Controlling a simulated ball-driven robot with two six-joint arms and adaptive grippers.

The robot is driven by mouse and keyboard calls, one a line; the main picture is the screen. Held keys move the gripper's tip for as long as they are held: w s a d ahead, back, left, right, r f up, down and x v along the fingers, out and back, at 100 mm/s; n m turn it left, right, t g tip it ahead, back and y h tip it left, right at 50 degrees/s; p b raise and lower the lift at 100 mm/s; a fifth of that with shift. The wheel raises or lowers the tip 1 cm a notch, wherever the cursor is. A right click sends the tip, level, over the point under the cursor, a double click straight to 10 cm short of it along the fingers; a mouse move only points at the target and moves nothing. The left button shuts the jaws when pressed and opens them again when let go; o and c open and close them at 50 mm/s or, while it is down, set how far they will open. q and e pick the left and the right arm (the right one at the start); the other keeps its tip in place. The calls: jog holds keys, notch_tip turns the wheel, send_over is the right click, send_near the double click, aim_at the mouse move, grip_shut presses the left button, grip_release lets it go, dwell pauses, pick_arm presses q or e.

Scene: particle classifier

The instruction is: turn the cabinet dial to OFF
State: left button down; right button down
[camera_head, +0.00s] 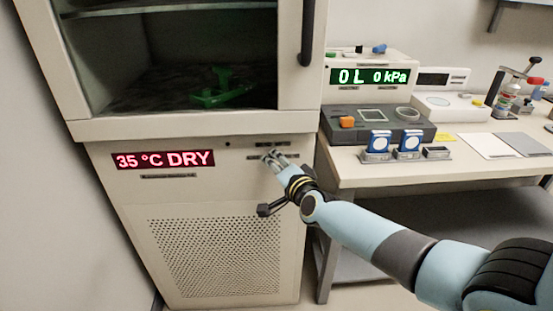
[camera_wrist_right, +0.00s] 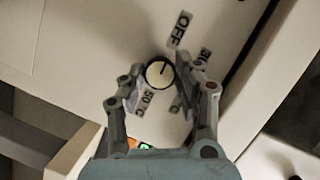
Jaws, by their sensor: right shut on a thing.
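The cabinet dial (camera_wrist_right: 160,72) is a small round pale knob with a dark rim and a dark pointer line, on the cabinet's front panel. Around it are an OFF label (camera_wrist_right: 180,30), a 50 °C label and a partly hidden label with a 30. My right gripper (camera_wrist_right: 157,76) has one finger on each side of the dial and is shut on it. In the head view my right gripper (camera_head: 274,158) reaches the panel and covers the dial. The cabinet display (camera_head: 164,160) reads 35 °C DRY in red. My left gripper is not in view.
Above the panel is the cabinet chamber with a green object (camera_head: 222,90) inside and a dark handle (camera_head: 308,32) beside it. A perforated grille (camera_head: 217,255) is below. To the right, a bench (camera_head: 360,172) holds instruments and blue-white containers.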

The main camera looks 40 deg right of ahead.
jog(key=shift+s+f, duration=0.1)
jog(key=shift+f, duration=0.1)
jog(key=c, duration=0.9)
grip_release()
jog(key=shift+a, duration=0.1)
jog(key=shift+c, duration=0.2)
jog(key=v, duration=1.1)
jog(key=shift+s+r, duration=0.25)
jog(key=shift+s, duration=0.1)
jog(key=shift+a, duration=0.1)
